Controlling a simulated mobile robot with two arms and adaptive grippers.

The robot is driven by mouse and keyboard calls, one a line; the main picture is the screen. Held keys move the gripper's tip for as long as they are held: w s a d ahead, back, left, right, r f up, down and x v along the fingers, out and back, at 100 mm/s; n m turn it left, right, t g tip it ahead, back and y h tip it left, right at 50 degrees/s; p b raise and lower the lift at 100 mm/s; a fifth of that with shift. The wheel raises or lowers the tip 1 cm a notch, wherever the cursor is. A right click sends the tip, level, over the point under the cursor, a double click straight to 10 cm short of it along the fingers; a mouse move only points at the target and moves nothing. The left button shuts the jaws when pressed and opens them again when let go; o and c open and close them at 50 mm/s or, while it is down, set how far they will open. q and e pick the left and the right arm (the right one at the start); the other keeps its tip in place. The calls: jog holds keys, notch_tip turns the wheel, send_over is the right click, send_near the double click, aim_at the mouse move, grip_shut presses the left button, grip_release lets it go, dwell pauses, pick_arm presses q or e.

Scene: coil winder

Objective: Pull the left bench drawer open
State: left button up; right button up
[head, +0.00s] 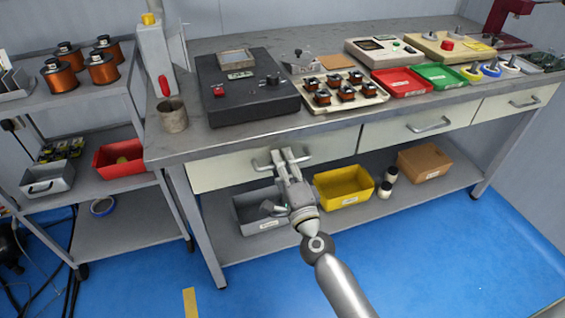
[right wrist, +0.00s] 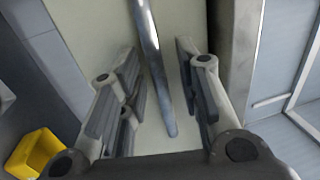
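The left bench drawer (head: 222,172) has a cream front and appears shut, flush under the bench top. Its metal bar handle (head: 259,165) shows at both sides of my right gripper (head: 283,157). In the right wrist view the handle bar (right wrist: 156,70) runs between the two fingers of my right gripper (right wrist: 160,88), with a visible gap on each side. The fingers are open around the bar and do not appear to press on it. The drawer front (right wrist: 185,25) lies behind the bar. My left gripper is not in view.
The middle drawer (head: 385,132) and right drawer (head: 500,106) look shut. On the shelf below stand a grey bin (head: 262,226), partly behind my gripper, a yellow bin (head: 343,190) and a cardboard box (head: 424,163). A cart (head: 122,197) stands at the left.

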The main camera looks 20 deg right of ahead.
jog(key=shift+c, duration=0.2)
grip_shut()
dwell(0.3)
